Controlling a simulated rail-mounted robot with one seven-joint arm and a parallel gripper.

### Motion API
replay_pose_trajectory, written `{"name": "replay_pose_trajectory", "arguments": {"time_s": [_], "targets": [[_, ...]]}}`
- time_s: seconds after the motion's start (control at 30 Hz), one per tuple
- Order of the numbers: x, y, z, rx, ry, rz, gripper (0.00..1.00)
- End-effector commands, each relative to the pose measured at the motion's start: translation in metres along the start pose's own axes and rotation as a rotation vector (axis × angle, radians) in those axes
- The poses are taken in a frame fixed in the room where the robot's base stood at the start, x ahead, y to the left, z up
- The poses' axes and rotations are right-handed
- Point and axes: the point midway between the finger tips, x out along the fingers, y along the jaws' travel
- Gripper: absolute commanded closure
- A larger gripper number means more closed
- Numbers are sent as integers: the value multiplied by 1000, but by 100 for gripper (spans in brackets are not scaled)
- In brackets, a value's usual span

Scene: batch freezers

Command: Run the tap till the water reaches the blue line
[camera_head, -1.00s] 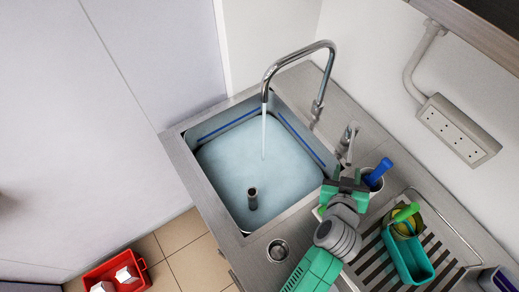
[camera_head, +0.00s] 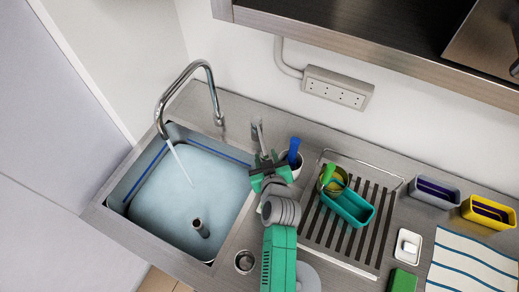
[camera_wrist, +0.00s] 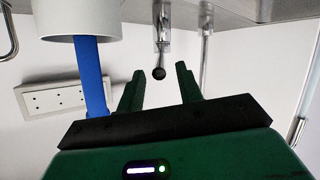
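The steel tap (camera_head: 190,72) arches over the sink (camera_head: 105,209), and a thin stream of water (camera_head: 180,163) runs from its spout. Pale blue water (camera_head: 165,208) covers the sink floor and stands around a dark upright pipe (camera_head: 201,228). The blue line (camera_head: 212,148) runs along the inner walls and shows just above the water surface. My gripper (camera_head: 266,164) is by the tap's lever (camera_head: 257,135), right of the sink. In the wrist view my gripper (camera_wrist: 159,85) is open, with the lever's dark round end (camera_wrist: 158,73) showing between the fingertips.
A white cup (camera_head: 290,170) with a blue-handled tool stands close right of my gripper. Beyond it are a drying rack (camera_head: 347,228) with a teal container (camera_head: 349,206), and a grey (camera_head: 434,192) and a yellow tub (camera_head: 488,212). A socket strip (camera_head: 338,87) is on the wall.

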Motion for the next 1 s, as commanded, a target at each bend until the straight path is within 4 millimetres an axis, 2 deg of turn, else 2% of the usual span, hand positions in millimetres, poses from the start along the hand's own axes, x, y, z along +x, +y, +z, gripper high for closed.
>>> {"name": "replay_pose_trajectory", "arguments": {"time_s": [0.1, 0.2, 0.53, 0.57, 0.73, 1.0], "targets": [[23, 0, 1, -1, 0, 0, 64], [35, 0, 1, -2, -1, 0, 64], [42, 0, 0, -1, 0, 1, 64], [42, 0, 0, -1, 0, 1, 66], [42, 0, 0, 0, 0, 1, 100], [40, -2, -2, 0, -1, 2, 100]]}}
